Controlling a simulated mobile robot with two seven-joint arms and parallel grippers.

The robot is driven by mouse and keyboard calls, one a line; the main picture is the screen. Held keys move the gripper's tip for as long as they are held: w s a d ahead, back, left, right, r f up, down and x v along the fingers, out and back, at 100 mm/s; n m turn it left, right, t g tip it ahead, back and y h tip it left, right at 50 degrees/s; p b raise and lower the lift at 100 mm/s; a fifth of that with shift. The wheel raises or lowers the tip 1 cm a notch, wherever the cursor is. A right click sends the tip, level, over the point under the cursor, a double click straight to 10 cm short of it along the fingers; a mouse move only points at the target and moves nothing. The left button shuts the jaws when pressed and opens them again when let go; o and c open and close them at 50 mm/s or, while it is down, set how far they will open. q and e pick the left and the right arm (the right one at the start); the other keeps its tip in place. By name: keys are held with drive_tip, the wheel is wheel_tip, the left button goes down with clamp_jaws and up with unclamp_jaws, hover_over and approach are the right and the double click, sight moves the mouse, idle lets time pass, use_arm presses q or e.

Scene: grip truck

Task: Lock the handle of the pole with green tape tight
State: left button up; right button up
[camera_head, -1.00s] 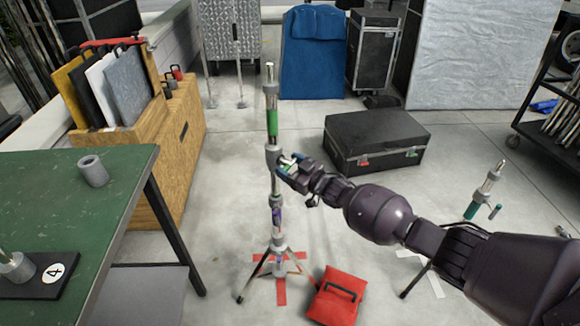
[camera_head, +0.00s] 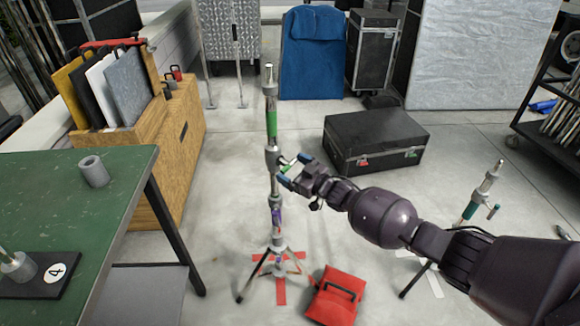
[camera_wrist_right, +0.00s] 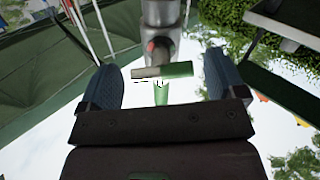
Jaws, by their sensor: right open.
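The pole with green tape (camera_head: 271,122) stands upright on a tripod base in the middle of the head view. Its collar has a small handle with a green part (camera_head: 285,168), partly hidden by the gripper. My right gripper (camera_head: 283,170) is open beside the collar, on its right. In the right wrist view the handle (camera_wrist_right: 176,70) lies crosswise between the two blue fingertips (camera_wrist_right: 164,78), with the grey collar (camera_wrist_right: 161,30) above it. The fingers look apart from the handle. My left gripper is not in view.
A second stand with teal tape (camera_head: 472,209) is at the right. A red sandbag (camera_head: 336,294) lies by the tripod's foot. A black case (camera_head: 377,138) lies behind. A green table (camera_head: 60,210) and wooden crate (camera_head: 178,140) are at the left.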

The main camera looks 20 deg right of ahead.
drive_tip(key=p+v, duration=0.1)
drive_tip(key=v, duration=0.8)
drive_tip(key=shift+p, duration=0.4)
drive_tip(key=shift+r, duration=0.15)
drive_tip(key=shift+s, duration=0.1)
